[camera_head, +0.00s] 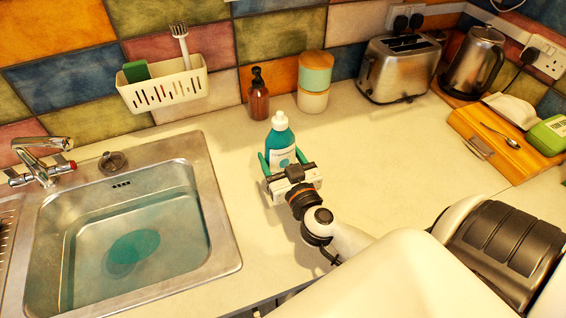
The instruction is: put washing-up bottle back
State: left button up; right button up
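The washing-up bottle (279,138) is teal with a white cap and a pale label. It is upright over the counter, to the right of the sink. My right gripper (282,160) is at the bottle from the near side, with one green finger on each side of it. The fingers lie close to the bottle's sides, but I cannot tell whether they press on it. The gripper body hides the bottle's lower part, so I cannot tell whether its base touches the counter. My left gripper is not in view.
A sink (222,225) with water is at left. A white caddy (163,92) with a green sponge and a brush hangs on the wall. Counter right of the gripper is clear.

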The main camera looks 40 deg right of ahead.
aim_at(282, 168)
jog(key=f+b, duration=0.1)
jog(key=f, duration=0.3)
jog(key=shift+d+b, duration=0.2)
jog(key=shift+b, duration=0.2)
jog(key=shift+f, duration=0.2)
jog(key=shift+a+r, duration=0.1)
jog(key=o, duration=1.3)
jog(key=shift+s+f, duration=0.1)
jog(key=shift+f, duration=0.1)
